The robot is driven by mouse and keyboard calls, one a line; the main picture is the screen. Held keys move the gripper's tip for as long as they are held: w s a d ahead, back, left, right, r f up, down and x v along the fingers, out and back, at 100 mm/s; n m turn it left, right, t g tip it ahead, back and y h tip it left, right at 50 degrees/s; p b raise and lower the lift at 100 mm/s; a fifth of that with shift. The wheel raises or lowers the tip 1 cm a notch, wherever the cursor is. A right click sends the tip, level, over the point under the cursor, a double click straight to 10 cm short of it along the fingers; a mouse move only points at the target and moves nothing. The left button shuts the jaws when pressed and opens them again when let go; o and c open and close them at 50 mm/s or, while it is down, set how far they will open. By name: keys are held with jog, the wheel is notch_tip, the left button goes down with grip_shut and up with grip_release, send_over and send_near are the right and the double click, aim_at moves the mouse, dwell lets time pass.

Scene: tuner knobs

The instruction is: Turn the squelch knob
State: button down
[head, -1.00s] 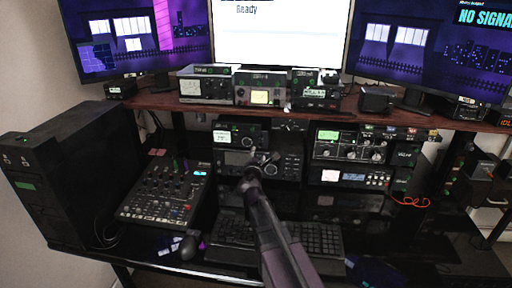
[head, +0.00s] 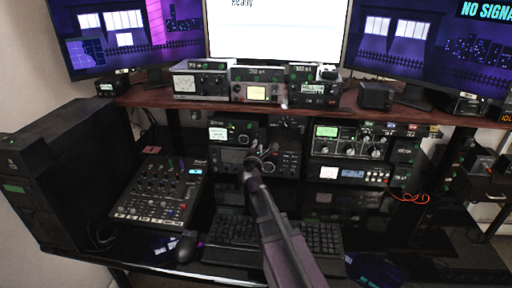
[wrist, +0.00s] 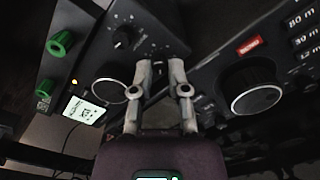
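A black radio panel (head: 232,134) with a small lit screen stands on the desk under the wooden shelf. No label that I can read as squelch shows, so I cannot tell which knob it is. My gripper (head: 263,150) is in front of the stacked radios in the head view. In the wrist view my gripper (wrist: 160,66) has its two fingers apart, with a gap between the tips and the dark panel close behind them. A small black knob (wrist: 122,40) is up and left of the tips. A large black knob (wrist: 250,86) is to their right.
Two green knobs (wrist: 60,43) sit at the left of the wrist view. A mixer (head: 163,192) and a keyboard (head: 228,235) lie on the desk. The shelf (head: 215,103) carries more radios above. Another radio stack (head: 350,150) stands to the right.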

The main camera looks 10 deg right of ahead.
jog(key=shift+m, duration=0.3)
jog(key=shift+m, duration=2.4)
jog(key=c, duration=0.6)
grip_release()
jog(key=shift+c, duration=0.2)
jog(key=v, duration=1.2)
jog(key=shift+r, duration=0.1)
